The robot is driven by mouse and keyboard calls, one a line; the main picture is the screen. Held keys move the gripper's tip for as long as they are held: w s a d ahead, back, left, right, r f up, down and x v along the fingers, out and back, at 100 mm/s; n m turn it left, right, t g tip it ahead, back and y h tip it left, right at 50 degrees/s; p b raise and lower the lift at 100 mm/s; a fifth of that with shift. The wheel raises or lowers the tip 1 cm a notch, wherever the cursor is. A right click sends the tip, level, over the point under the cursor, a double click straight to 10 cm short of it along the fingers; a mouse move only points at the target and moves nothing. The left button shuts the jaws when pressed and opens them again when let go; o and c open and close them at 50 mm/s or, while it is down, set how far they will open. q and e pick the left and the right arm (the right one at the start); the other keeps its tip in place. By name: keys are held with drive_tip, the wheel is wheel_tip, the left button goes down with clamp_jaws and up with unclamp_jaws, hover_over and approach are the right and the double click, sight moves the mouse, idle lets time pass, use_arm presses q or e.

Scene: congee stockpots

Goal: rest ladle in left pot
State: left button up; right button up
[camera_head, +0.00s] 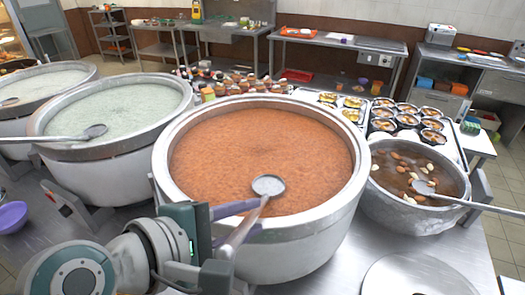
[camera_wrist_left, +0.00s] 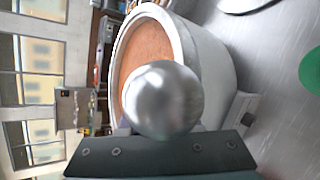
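My left gripper (camera_head: 238,222) has its purple fingers closed around a steel ladle's handle (camera_head: 246,224) at the near rim of the large centre pot (camera_head: 315,232). The ladle's round bowl (camera_head: 268,185) is over the orange-red food; I cannot tell whether it touches the surface. In the left wrist view a shiny rounded metal end (camera_wrist_left: 162,98), apparently the ladle handle, sits in front of the gripper and hides the fingertips. Left of it stands a pot of pale congee (camera_head: 112,170) with another ladle (camera_head: 95,131) in it. My right gripper is not in view.
A further pale-congee pot (camera_head: 45,82) stands at far left with its own ladle. At right a smaller pot (camera_head: 405,213) holds eggs in brown liquid and a ladle (camera_head: 424,187). A round lid (camera_head: 420,275) lies in front. Jars (camera_head: 235,85) and bowls (camera_head: 407,108) stand behind.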

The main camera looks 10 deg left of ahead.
use_arm(q)
drive_tip(key=o, duration=0.3)
drive_tip(key=v, duration=1)
drive_tip(key=shift+s, duration=0.15)
idle(0.3)
